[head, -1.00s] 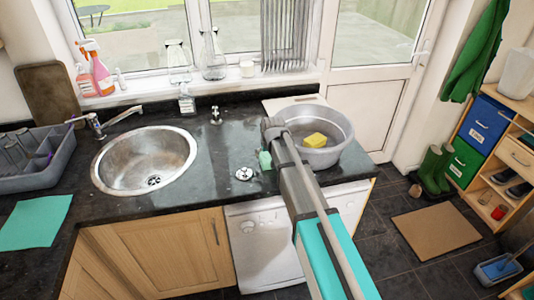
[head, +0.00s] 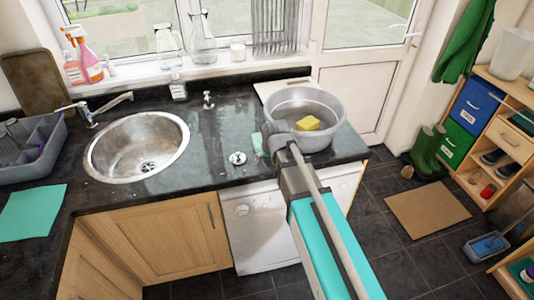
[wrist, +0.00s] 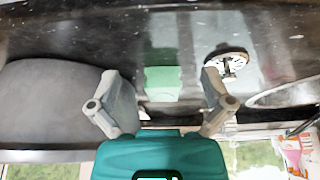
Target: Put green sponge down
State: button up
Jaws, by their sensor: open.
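The small green sponge (head: 257,144) rests on the dark granite counter, left of the grey washing-up bowl. In the wrist view the sponge (wrist: 162,82) shows in the gap between my fingers. My gripper (head: 275,130) is at the end of the arm, just right of the sponge in the head view. In the wrist view my gripper (wrist: 160,78) has its two fingers spread wide, with nothing clamped between them. The sponge's distance from the fingertips is hard to judge. The arm hides part of the counter beside the bowl.
The grey bowl (head: 290,105) holds a yellow sponge (head: 308,123). A round metal strainer (head: 237,158) lies left of the green sponge. The steel sink (head: 110,165) is further left. A teal cloth (head: 32,212) lies front left. The counter (head: 205,170) between sink and strainer is clear.

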dwell(0.6)
jog(key=s+d+f+m+g+h, duration=0.1)
jog(key=s+d+m+g, duration=0.2)
jog(key=s+d, duration=1.2)
jog(key=d+g, duration=0.1)
jog(key=d, duration=0.1)
jog(key=shift+s+d+f, duration=0.15)
jog(key=shift+d+f, duration=0.05)
jog(key=shift+d, duration=0.2)
jog(key=w+a+r+n+t+y+p, duration=0.1)
jog(key=w+a+r+n+t, duration=0.2)
jog(key=w+a, duration=1)
jog(key=a+t, duration=0.1)
jog(key=a, duration=0.3)
jog(key=shift+w+a+p, duration=0.15)
jog(key=shift+p, duration=0.25)
jog(key=shift+w+r, duration=0.1)
